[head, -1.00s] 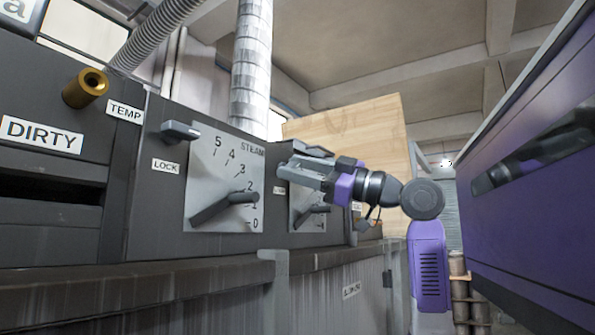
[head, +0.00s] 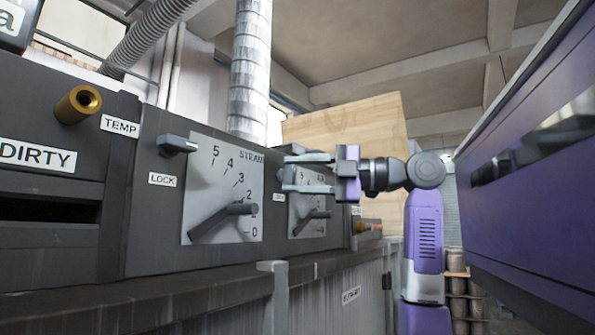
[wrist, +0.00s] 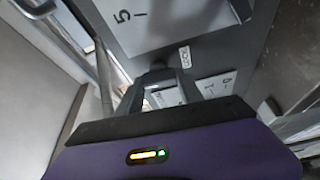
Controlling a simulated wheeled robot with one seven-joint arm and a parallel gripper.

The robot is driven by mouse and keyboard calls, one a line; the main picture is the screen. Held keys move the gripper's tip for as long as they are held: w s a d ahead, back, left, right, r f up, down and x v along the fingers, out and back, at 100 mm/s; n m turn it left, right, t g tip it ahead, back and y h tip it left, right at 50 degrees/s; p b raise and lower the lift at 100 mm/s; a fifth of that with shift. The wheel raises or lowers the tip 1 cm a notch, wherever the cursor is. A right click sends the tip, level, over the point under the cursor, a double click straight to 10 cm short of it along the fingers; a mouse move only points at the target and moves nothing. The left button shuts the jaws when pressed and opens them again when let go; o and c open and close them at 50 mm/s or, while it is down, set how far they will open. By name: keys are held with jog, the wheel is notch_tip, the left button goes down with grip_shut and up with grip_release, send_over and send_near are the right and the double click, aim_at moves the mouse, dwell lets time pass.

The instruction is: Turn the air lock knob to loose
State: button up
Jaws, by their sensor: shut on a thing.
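The air lock knob (head: 291,149) is a small grey lever on the dark machine front, above a small white label (head: 278,197), too small here to read. My gripper (head: 286,173) reaches in from the right and is shut on this knob, one finger above the other. The fingers cover most of the knob, so its exact angle is hard to tell. In the wrist view my gripper (wrist: 155,73) points at the panel, beside a white label (wrist: 185,57) that seems to read LOCK.
Left of it is another grey lever (head: 178,143) above a LOCK label. A brass pipe (head: 78,104) sticks out at left. A purple body (head: 520,210) fills the right.

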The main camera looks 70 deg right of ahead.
jog(key=shift+n, duration=0.6)
jog(key=o, duration=1.4)
jog(key=shift+s, duration=0.1)
jog(key=shift+s+d+b, duration=0.2)
jog(key=shift+s+b, duration=0.05)
jog(key=shift+s, duration=1)
jog(key=shift+s+d+b, duration=0.2)
jog(key=shift+s+b, duration=0.05)
jog(key=shift+s, duration=1)
jog(key=shift+s+d+b, duration=0.2)
jog(key=shift+s+b, duration=0.05)
jog(key=shift+s, duration=1)
